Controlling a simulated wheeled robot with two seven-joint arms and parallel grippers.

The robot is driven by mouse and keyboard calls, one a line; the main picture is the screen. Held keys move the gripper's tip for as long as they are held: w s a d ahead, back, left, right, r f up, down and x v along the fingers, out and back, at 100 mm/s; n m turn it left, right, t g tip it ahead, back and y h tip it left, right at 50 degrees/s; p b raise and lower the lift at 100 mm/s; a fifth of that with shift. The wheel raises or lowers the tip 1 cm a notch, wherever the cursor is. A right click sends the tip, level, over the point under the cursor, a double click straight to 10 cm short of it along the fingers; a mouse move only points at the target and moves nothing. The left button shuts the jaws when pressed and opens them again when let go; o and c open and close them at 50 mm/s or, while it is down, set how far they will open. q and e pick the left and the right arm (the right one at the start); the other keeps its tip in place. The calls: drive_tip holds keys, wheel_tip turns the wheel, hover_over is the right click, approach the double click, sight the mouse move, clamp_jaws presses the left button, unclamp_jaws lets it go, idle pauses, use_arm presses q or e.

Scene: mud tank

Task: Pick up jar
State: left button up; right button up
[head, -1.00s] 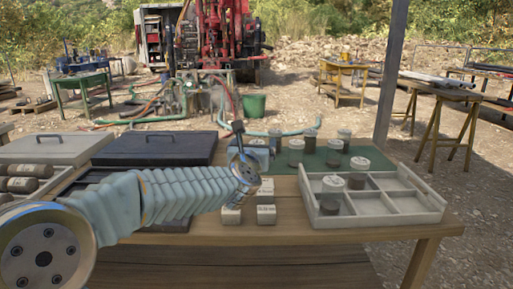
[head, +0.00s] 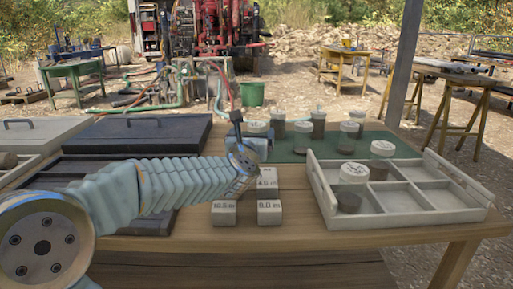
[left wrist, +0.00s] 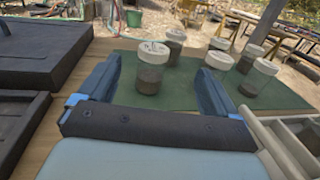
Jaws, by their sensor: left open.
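Several glass jars with white lids and dark contents stand on a green mat (head: 290,153). In the left wrist view, the nearest jar (left wrist: 150,72) stands upright beyond and between the fingers of my left gripper (left wrist: 158,70), apart from them. My left gripper (head: 258,145) is open and empty; in the head view it hides most of a jar whose lid (head: 256,126) shows behind it. Other jars (head: 302,137) (head: 318,122) (head: 347,137) stand to its right. My right gripper is not in view.
A pale divided tray (head: 415,222) at the right holds at least one jar (head: 352,174). White labelled blocks (head: 269,212) lie on the table in front of my gripper. A dark lidded case (head: 150,132) stands at the left. A post (head: 403,65) rises behind the tray.

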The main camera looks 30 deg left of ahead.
sight(255, 127)
use_arm(q)
wheel_tip(255, 127, down, 2)
drive_tip(key=shift+f+b, duration=0.1)
drive_tip(key=shift+b, duration=0.5)
drive_tip(key=p+x, duration=0.1)
drive_tip(key=x, duration=0.6)
drive_tip(key=shift+w+a+p, duration=0.1)
drive_tip(key=shift+w+p, duration=0.1)
drive_tip(key=shift+p, duration=0.2)
drive_tip(key=shift+a+p+x, duration=0.15)
drive_tip(key=shift+p+x, duration=0.35)
drive_tip(key=shift+x, duration=1.1)
drive_tip(key=shift+a+p+x, duration=0.15)
drive_tip(key=shift+p+x, duration=0.3)
drive_tip(key=shift+x, duration=1.15)
drive_tip(key=shift+s, duration=0.2)
drive_tip(key=c, duration=1.4)
drive_tip(key=shift+c, duration=0.5)
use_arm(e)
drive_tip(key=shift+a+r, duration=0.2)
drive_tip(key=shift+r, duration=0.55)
